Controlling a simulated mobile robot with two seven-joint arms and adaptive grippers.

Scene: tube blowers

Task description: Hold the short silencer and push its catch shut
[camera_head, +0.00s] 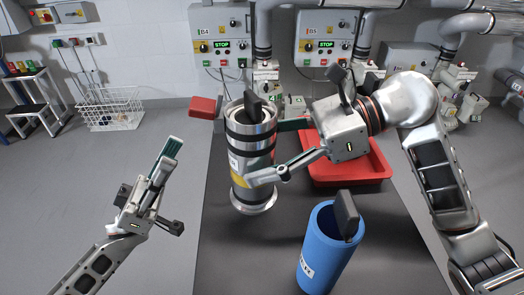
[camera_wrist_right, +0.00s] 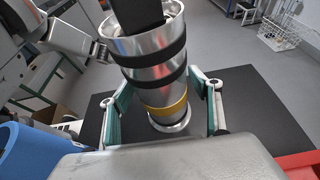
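A silver silencer (camera_head: 251,150) with black bands and a yellow band stands upright on the dark table. A black catch lever (camera_head: 254,105) sticks up from its top; it also shows in the right wrist view (camera_wrist_right: 137,14). A blue silencer (camera_head: 325,255) with a raised black lever (camera_head: 345,213) stands at the front right. Which one is short is unclear.
A red tray (camera_head: 350,170) lies behind my right gripper. A red block (camera_head: 205,107) is at the table's back left edge. Control boxes (camera_head: 222,45) and pipes line the back wall. A wire basket (camera_head: 110,110) stands on the floor. The table's front left is clear.

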